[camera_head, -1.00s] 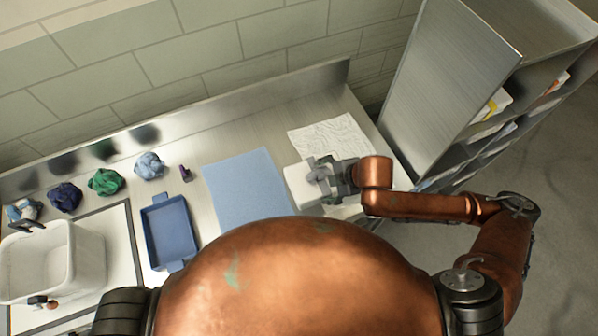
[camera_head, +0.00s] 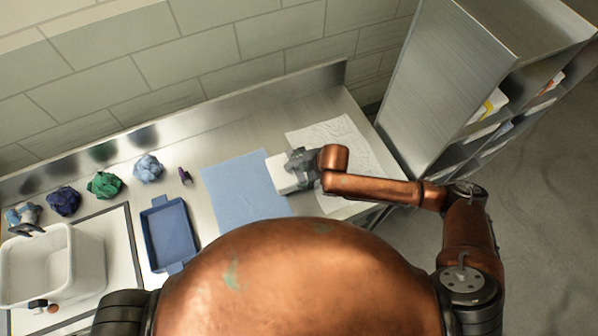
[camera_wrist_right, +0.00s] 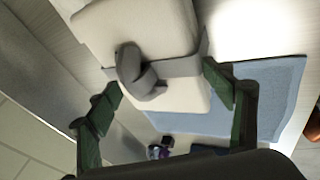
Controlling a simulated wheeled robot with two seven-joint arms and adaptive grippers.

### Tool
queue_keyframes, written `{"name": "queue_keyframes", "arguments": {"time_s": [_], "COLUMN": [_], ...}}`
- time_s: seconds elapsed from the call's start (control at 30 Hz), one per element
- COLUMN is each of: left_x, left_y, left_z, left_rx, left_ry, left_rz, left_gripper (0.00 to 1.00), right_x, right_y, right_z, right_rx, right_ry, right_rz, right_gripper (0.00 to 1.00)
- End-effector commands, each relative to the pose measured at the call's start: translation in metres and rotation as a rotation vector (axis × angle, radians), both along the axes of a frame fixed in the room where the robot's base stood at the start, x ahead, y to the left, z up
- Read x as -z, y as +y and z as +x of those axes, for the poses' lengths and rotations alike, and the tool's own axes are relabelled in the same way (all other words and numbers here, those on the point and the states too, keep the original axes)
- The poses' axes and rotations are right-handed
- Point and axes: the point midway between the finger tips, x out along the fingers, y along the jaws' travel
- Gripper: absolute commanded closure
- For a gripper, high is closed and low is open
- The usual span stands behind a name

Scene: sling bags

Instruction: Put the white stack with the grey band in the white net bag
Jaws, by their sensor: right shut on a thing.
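The white stack with the grey band shows in the head view (camera_head: 279,172) as a pale block. In the right wrist view the white stack (camera_wrist_right: 135,28) has a grey band (camera_wrist_right: 180,67) around it with a knotted lump. My right gripper (camera_head: 298,168) is shut on it, with green fingers on both sides of the stack in the wrist view (camera_wrist_right: 168,98). The stack is at the right edge of the blue mat; its height above the counter is hard to tell. A white wrinkled flat piece (camera_head: 338,138), apparently the white net bag, lies right of my gripper. My left gripper is not in view.
The blue mat (camera_head: 240,195) lies left of the stack. Further left are a blue tray (camera_head: 168,235), a small purple item (camera_head: 185,176), several crumpled cloth bundles (camera_head: 104,185) and a white bin (camera_head: 75,265). A metal shelf (camera_head: 440,85) stands at the right; a wall is behind.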

Motion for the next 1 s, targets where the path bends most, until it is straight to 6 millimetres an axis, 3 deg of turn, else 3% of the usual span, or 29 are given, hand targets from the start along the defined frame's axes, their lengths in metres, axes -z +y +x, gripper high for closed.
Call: {"name": "queue_keyframes", "arguments": {"time_s": [0.13, 0.93, 0.97, 1.0], "left_x": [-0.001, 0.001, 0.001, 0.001], "left_y": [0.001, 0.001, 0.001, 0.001], "left_z": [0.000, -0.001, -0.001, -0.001], "left_rx": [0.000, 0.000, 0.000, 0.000], "left_ry": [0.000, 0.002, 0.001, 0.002], "left_rz": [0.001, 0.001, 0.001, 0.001], "left_gripper": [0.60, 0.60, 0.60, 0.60], "right_x": [0.016, 0.038, 0.040, 0.040], "right_y": [0.001, -0.002, -0.003, -0.003], "right_z": [0.000, -0.005, -0.006, -0.006], "right_rx": [-0.001, -0.001, 0.001, 0.001], "right_ry": [-0.001, 0.013, 0.017, 0.017], "right_rz": [0.002, -0.007, -0.009, -0.009], "right_gripper": [0.84, 0.83, 0.23, 0.20]}}
